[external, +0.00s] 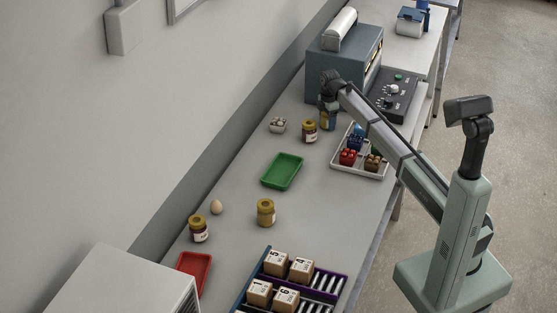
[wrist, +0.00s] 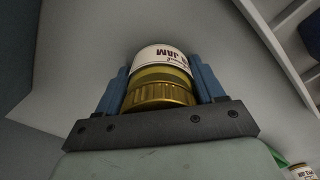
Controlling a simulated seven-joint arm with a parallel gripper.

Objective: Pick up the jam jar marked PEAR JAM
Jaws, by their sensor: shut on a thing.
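My gripper (external: 328,120) points down near the blue-grey machine at the far part of the bench. In the wrist view my gripper (wrist: 162,88) has its blue fingers closed on both sides of a jam jar (wrist: 162,75) with a gold lid and a white label. The label reads JAM, upside down; its flavour word cannot be read. In the external view the fingers hide most of this jar, and I cannot tell whether it touches the bench. Other gold-lidded jars stand beside my gripper (external: 309,132), mid-bench (external: 265,213) and near the wall (external: 198,230); their labels are too small to read.
A green tray (external: 301,163), a red tray (external: 207,263) and an egg (external: 216,207) are on the bench. A small carton (external: 278,125) is left of my gripper. A white tray (external: 378,174) with coloured items is at right. Numbered boxes (external: 276,261) fill a front rack.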

